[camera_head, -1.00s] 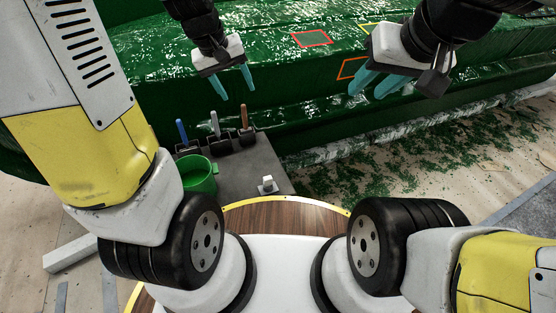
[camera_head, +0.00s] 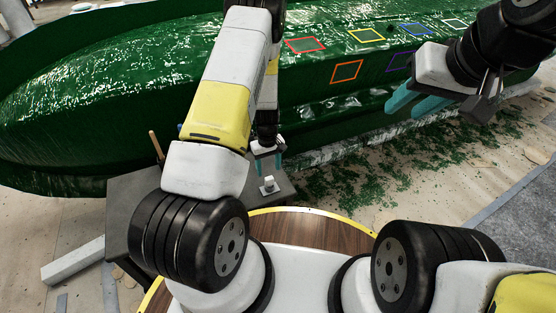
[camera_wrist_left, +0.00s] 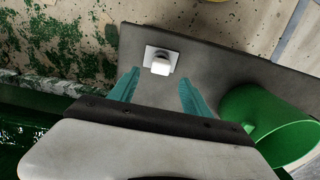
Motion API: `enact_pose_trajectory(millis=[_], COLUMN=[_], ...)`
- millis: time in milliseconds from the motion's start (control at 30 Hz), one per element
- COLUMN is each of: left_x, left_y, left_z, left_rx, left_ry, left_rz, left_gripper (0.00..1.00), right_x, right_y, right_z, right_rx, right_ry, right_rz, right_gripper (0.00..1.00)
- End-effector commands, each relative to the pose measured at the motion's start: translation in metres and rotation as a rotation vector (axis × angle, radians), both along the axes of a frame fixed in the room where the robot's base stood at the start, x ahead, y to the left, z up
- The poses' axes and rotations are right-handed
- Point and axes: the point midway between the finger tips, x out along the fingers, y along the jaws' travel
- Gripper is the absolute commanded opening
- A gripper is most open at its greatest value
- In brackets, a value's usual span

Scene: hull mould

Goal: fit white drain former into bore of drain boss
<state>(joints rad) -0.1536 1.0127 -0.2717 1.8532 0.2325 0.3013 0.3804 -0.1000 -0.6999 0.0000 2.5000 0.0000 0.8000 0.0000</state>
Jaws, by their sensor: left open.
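The white drain former (camera_head: 268,185) stands near the edge of the grey table; a small white block on a square plate shows in the left wrist view (camera_wrist_left: 160,65). My left gripper (camera_head: 268,163) is open and empty, just behind and above the former in the head view. In the left wrist view its teal fingers (camera_wrist_left: 157,88) point toward the former, which lies a little beyond the fingertips, between their lines. My right gripper (camera_head: 408,104) is open and empty, in the air before the green hull. I cannot make out the drain boss or its bore.
The grey table (camera_head: 130,195) carries a green cup (camera_wrist_left: 270,120), near my left gripper in the wrist view. A brown handle (camera_head: 156,145) stands at its back. The green hull (camera_head: 100,110) with coloured square outlines fills the back. Green flakes litter the floor.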

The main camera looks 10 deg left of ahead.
Motion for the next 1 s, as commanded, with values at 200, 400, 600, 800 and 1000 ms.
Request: enact_pose_trajectory(millis=[200,400,600,800,1000], left_x=[-0.003,-0.004,-0.003,-0.003,-0.003], left_y=[-0.002,-0.002,-0.002,-0.002,-0.002], left_z=[-0.028,-0.055,-0.061,-0.060,-0.060], left_rx=[-0.001,-0.001,-0.001,-0.001,-0.001], left_ry=[0.003,0.002,-0.001,0.000,0.000], left_rz=[-0.001,-0.001,-0.001,-0.001,-0.002], left_gripper=[0.56,0.56,0.56,0.39,0.00], right_x=[0.000,0.000,0.000,0.000,0.000], right_y=[0.000,0.000,0.000,0.000,0.000], right_z=[0.000,0.000,0.000,0.000,0.000], right_rx=[0.000,0.000,0.000,0.000,0.000], right_ry=[0.000,0.000,0.000,0.000,0.000], right_rz=[0.000,0.000,0.000,0.000,0.000], right_gripper=[0.36,0.36,0.36,0.36,0.36])
